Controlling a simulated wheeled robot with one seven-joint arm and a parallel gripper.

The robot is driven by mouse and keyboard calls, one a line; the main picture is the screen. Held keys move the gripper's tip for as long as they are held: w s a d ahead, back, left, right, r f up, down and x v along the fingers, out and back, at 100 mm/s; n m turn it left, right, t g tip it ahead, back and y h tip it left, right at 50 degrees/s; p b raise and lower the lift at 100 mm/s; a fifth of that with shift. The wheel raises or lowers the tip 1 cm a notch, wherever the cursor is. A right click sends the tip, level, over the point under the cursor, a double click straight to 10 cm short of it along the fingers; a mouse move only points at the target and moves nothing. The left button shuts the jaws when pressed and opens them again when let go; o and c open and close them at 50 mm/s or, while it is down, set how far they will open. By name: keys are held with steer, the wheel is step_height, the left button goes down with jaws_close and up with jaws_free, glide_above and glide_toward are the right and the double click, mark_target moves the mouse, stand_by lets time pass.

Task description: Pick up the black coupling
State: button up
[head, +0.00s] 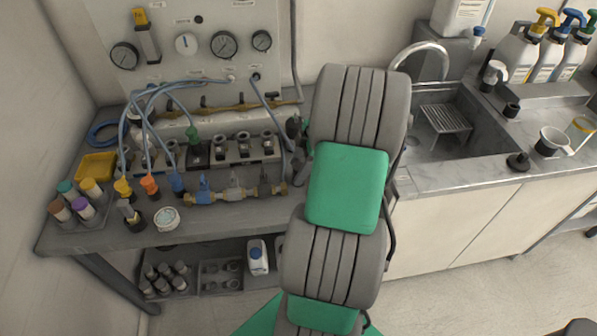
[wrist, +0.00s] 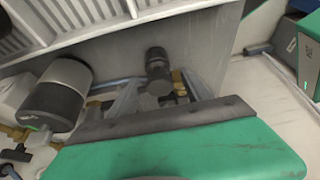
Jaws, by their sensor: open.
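A black fitting (head: 132,215) with a paler top stands near the front left of the bench, beside a small round gauge; it looks like the black coupling. In the wrist view a dark cylindrical fitting (wrist: 157,66) is ahead, near grey and brass parts; I cannot tell whether it is the same piece. The green housing with a dark edge at the bottom of the wrist view seems to be my gripper (wrist: 168,122). In the head view my gripper is hidden by my arm.
Yellow, orange and blue couplings hang on hoses (head: 150,185) beside the black fitting. A brass-and-blue manifold (head: 235,193) lies to the right. Coloured-cap bottles (head: 75,205) and a yellow tray (head: 96,167) are at left. A sink (head: 440,155) and soap bottles (head: 545,45) are right.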

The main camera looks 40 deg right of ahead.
jaws_close()
stand_by(0.5)
steer(key=shift+r, duration=0.15)
